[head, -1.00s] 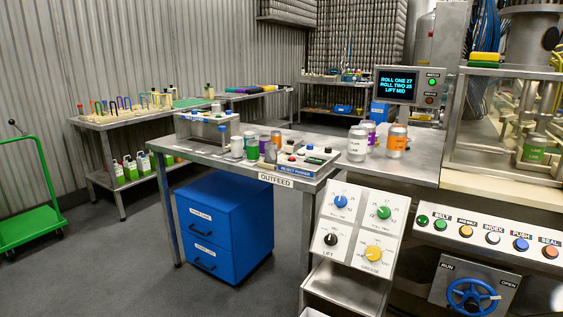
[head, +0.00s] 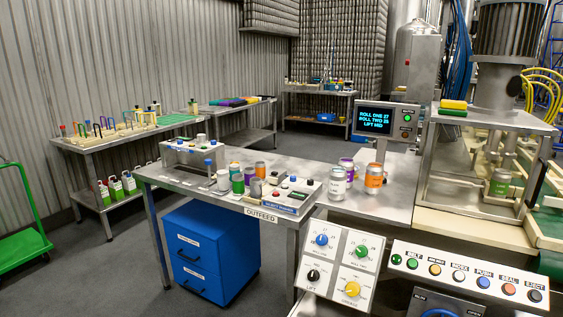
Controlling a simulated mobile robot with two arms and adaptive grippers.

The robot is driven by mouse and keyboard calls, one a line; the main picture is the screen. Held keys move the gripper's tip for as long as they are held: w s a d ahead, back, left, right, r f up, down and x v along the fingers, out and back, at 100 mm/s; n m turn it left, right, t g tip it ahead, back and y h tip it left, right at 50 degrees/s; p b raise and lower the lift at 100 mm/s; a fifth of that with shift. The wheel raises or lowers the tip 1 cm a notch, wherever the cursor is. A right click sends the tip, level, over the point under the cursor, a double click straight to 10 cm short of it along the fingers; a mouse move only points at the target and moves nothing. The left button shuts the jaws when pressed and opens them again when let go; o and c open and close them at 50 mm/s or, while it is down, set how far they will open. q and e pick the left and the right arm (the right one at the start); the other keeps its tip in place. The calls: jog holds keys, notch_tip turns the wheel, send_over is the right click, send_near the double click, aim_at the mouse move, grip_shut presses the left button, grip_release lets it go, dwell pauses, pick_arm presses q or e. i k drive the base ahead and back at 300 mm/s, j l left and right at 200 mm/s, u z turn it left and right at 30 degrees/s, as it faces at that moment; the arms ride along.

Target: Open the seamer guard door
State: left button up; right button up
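The seamer (head: 490,117) stands at the right, a metal frame with clear panels under a large ribbed motor housing. Its guard looks closed, but the clear panels make this hard to tell. A dark upright handle (head: 538,182) shows on its right side. A green-labelled can (head: 500,186) stands inside, behind the front panel. At the bottom edge, the top of a blue handwheel (head: 440,313) shows on its plate; most of it is cut off. Neither of my grippers is in view.
The outfeed table (head: 395,205) holds several cans. A knob panel (head: 338,265) and a button row (head: 470,275) stand in front. A blue drawer cabinet (head: 210,255) is under the table. Open floor (head: 110,275) lies at the left, beside a green cart (head: 22,245).

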aim_at(487, 170)
jog(key=z, duration=1.25)
